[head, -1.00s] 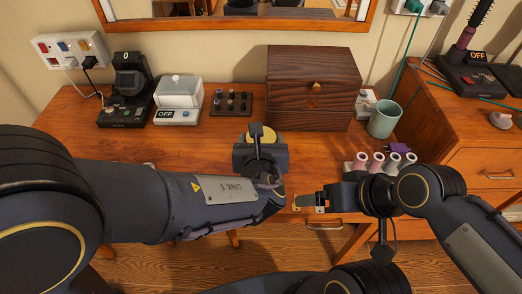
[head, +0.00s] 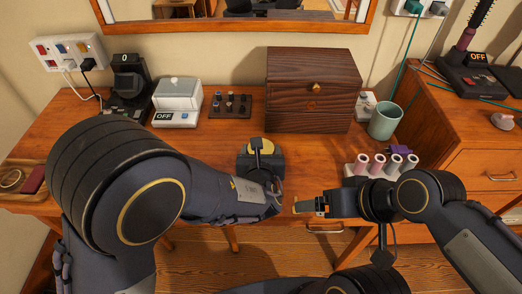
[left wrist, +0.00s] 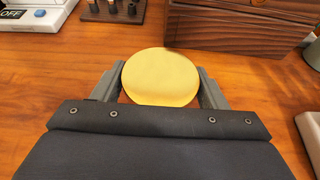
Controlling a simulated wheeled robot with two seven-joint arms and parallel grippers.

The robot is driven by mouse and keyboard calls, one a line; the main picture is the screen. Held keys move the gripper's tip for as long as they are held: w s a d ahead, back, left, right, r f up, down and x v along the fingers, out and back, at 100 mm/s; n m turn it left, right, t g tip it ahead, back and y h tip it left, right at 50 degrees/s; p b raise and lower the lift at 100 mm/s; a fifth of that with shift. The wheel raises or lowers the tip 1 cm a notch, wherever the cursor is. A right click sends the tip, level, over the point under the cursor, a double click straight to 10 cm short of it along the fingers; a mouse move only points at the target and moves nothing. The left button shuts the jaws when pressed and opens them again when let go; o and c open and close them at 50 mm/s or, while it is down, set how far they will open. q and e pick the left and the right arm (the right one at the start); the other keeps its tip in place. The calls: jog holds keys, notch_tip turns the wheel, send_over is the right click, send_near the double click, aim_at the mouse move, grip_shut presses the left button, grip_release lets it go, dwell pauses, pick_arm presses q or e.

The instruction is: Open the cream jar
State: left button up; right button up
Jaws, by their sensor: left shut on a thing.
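The cream jar shows as a round yellow lid (left wrist: 160,77) between the two fingers of my left gripper (left wrist: 160,88) in the left wrist view. The fingers touch it on both sides, and the gripper is shut on it. In the head view the yellow lid (head: 262,146) shows just beyond my left gripper (head: 261,155), over the front middle of the table. The jar's body below the lid is hidden. My right gripper (head: 308,206) is at the table's front edge, to the right of the left one, pointing left. Its fingers are small in view and no object shows between them.
A dark wooden box (head: 312,95) stands behind the jar. A teal cup (head: 384,120) and several thread spools (head: 378,166) are at right. A switch box with a glass cover (head: 178,100) and a small rack (head: 230,105) are behind left. The table's left middle is clear.

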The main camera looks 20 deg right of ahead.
pick_arm(q)
jog(key=o, duration=1.9)
jog(key=shift+f, duration=0.1)
jog(key=shift+r, duration=0.2)
jog(key=v, duration=1.2)
jog(key=shift+p, duration=0.3)
jog(key=shift+f, duration=0.15)
